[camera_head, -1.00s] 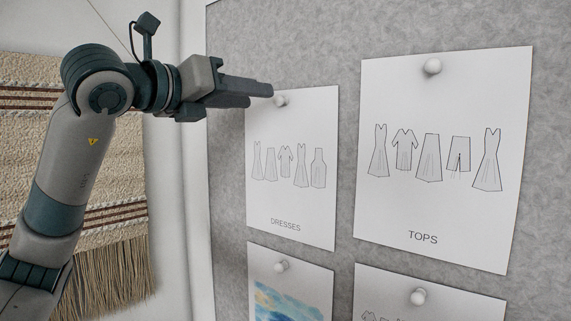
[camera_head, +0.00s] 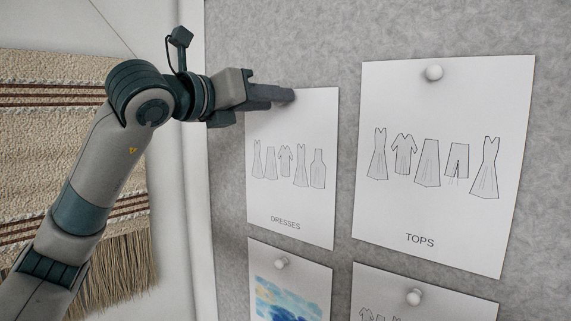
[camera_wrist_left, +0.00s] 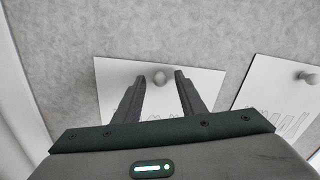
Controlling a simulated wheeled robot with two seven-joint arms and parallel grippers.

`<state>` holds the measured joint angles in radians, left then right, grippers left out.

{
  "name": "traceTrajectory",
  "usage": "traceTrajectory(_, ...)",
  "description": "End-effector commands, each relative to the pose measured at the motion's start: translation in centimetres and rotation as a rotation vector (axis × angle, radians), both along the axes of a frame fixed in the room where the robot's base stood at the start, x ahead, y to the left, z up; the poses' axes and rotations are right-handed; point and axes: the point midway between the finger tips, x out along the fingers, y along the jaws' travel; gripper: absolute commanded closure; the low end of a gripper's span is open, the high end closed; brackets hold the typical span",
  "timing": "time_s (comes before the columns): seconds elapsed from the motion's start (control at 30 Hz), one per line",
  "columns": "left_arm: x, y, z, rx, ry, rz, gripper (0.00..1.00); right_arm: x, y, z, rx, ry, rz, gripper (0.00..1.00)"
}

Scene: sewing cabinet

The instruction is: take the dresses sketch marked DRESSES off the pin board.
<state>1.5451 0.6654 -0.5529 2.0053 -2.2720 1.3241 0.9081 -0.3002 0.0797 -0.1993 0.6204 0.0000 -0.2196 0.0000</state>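The DRESSES sketch (camera_head: 291,205) is a white sheet with drawn garments, hanging on the grey pin board (camera_head: 290,45) in the head view. My left gripper (camera_head: 288,95) is at its top edge and hides its pin there. In the left wrist view, the sheet (camera_wrist_left: 112,72) is held by a round white pin (camera_wrist_left: 160,78). My left gripper's two fingers (camera_wrist_left: 159,76) are apart, one on each side of the pin, with a gap on both sides. My right gripper is not in view.
The TOPS sketch (camera_head: 440,215) is pinned to the right of it. A blue watercolour sheet (camera_head: 290,297) and another sketch (camera_head: 385,312) are pinned below. A fringed woven hanging (camera_head: 60,120) is on the wall at left.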

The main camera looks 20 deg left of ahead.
Motion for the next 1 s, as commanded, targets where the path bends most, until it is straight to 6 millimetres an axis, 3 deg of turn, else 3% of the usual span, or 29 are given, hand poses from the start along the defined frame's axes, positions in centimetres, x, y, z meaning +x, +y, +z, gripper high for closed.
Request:
traceTrajectory(0.03, 0.0, 0.0, 0.0, 0.0, 0.0, 0.0, 0.68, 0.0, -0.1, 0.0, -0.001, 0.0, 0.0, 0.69)
traceTrajectory(0.17, 0.0, 0.0, 0.0, 0.0, 0.0, 0.0, 0.99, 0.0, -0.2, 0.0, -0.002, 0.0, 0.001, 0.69)
traceTrajectory(0.2, 0.0, 0.0, 0.0, 0.0, 0.0, 0.0, 1.0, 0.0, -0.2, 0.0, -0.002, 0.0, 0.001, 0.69)
traceTrajectory(0.77, -0.2, 0.1, 0.4, -0.002, -0.001, 0.001, 1.0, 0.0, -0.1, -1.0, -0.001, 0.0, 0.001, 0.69)
traceTrajectory(1.0, -0.4, 0.2, 2.8, -0.003, -0.002, 0.0, 1.0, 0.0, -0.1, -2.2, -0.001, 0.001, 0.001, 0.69)
